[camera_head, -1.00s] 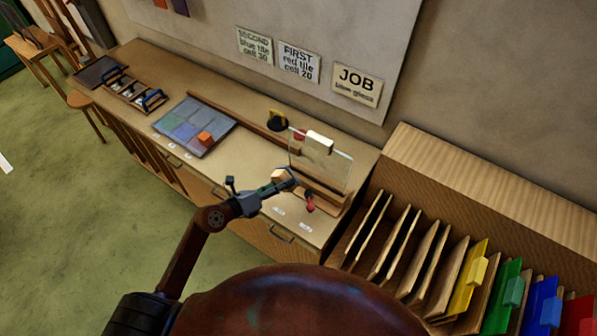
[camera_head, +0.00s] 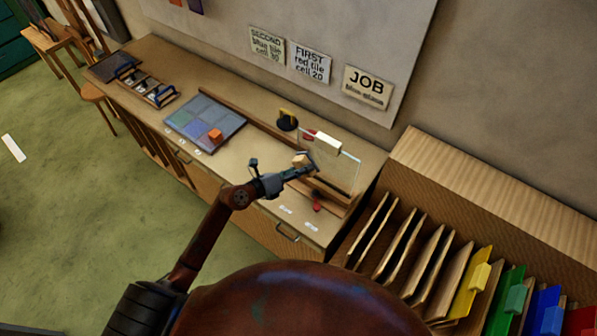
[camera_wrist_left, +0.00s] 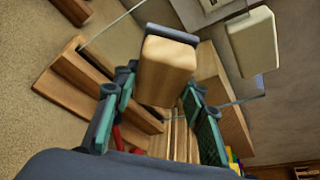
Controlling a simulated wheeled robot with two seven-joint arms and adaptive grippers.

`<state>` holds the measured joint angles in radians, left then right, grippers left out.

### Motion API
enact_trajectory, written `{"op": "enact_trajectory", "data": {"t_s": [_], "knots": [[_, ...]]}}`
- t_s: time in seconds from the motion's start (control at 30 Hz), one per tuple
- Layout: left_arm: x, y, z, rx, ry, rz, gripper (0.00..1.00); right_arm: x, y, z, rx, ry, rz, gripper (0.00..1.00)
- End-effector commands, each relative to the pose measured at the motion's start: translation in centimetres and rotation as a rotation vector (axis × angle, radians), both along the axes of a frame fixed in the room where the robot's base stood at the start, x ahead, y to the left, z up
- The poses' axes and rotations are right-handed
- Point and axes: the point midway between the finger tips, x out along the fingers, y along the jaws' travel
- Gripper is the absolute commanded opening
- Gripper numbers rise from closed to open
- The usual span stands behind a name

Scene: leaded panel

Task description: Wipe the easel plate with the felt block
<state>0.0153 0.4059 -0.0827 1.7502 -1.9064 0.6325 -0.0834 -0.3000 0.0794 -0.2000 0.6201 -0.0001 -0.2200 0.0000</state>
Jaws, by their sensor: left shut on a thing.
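The felt block (camera_head: 300,160) is a light wooden block with a dark grey pad on its far face. My left gripper (camera_head: 306,167) is shut on it. In the left wrist view the felt block (camera_wrist_left: 166,72) sits between the two teal fingers of the gripper (camera_wrist_left: 160,98), pad facing away. The easel plate (camera_head: 343,169) is a clear upright glass sheet in a wooden stand, with a cream block (camera_head: 327,144) at its top edge. The felt block is close in front of the plate's left part; I cannot tell whether the pad touches the glass. My right gripper is not in view.
A yellow-and-black object (camera_head: 287,120) stands behind left of the plate. A small red item (camera_head: 318,207) is by the stand's front. A tile panel (camera_head: 205,122) with an orange cube (camera_head: 215,136) lies left. A rack with coloured sheets (camera_head: 470,283) is at right.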

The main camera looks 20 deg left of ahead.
Motion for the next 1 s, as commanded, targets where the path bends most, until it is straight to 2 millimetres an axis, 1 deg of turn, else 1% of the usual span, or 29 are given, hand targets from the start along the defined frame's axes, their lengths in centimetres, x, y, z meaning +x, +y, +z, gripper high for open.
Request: {"op": "enact_trajectory", "data": {"t_s": [0.57,1.0], "knots": [[0.09,-0.03,0.03,0.000,0.000,0.000,0.19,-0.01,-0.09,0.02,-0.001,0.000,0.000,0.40],[0.87,-0.30,0.06,-0.001,-0.001,0.000,0.19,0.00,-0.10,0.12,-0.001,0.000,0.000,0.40]]}}
